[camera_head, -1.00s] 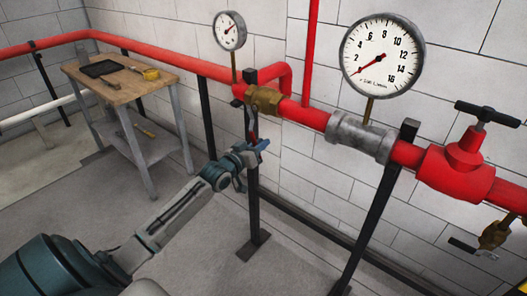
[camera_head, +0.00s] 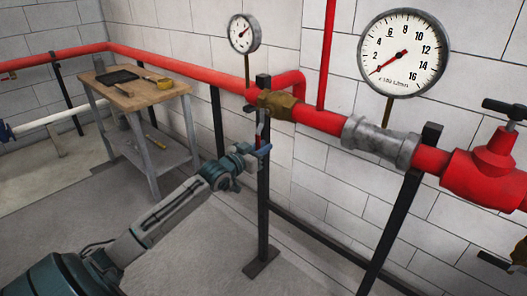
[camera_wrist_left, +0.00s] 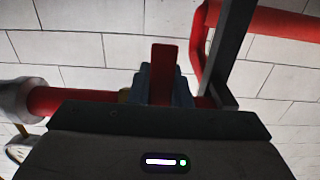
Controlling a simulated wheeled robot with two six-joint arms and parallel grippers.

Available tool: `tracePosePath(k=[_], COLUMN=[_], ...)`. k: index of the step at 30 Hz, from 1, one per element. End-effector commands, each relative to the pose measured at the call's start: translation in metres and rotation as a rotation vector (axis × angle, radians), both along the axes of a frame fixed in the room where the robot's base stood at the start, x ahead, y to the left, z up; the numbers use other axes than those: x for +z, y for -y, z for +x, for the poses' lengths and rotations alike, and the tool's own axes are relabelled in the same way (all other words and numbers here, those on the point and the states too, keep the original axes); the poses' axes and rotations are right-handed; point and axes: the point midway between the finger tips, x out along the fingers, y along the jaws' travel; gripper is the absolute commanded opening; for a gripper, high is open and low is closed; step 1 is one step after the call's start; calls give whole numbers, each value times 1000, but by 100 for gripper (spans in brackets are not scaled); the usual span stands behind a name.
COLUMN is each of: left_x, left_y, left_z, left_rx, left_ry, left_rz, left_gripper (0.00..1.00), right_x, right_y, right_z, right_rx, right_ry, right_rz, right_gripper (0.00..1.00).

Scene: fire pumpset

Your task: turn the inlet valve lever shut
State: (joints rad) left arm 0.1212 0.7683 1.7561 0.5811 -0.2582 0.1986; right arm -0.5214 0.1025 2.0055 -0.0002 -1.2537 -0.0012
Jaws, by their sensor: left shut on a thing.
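The brass inlet valve (camera_head: 275,104) sits on the red pipe at the middle of the head view. Its red-ended lever (camera_head: 259,130) hangs down from it, close to a dark upright post. My left gripper (camera_head: 262,150) is at the lower end of the lever, shut on it. In the left wrist view the red lever (camera_wrist_left: 163,72) stands up between the blue-grey fingers (camera_wrist_left: 163,90). The fingers hide the part of the lever they hold. My right gripper is in neither view.
The dark post (camera_head: 263,200) stands right beside my left gripper. A small gauge (camera_head: 243,33) and a large gauge (camera_head: 403,52) stand above the pipe. A red gate valve (camera_head: 485,170) is at right. A wooden table (camera_head: 135,98) with tools is at left. Floor between is clear.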

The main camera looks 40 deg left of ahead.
Motion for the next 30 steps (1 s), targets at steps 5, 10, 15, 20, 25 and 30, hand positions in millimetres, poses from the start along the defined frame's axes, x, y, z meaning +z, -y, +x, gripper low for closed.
tracePosePath(k=[5,10,15,20,25,30], left_x=[-2,-2,-1,-1,0,1], left_y=[-2,-2,-2,-2,-1,-1], left_z=[0,0,0,0,0,-1], left_rx=[2,2,2,2,1,2], left_ry=[-4,-4,-3,-1,0,-1], left_rz=[11,12,12,11,10,9], left_gripper=[0,0,27,39,39,39], right_x=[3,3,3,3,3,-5], right_y=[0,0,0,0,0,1], right_z=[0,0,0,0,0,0], right_rx=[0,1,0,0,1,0], right_ry=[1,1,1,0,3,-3], right_rz=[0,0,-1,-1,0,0], right_gripper=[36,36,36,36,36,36])
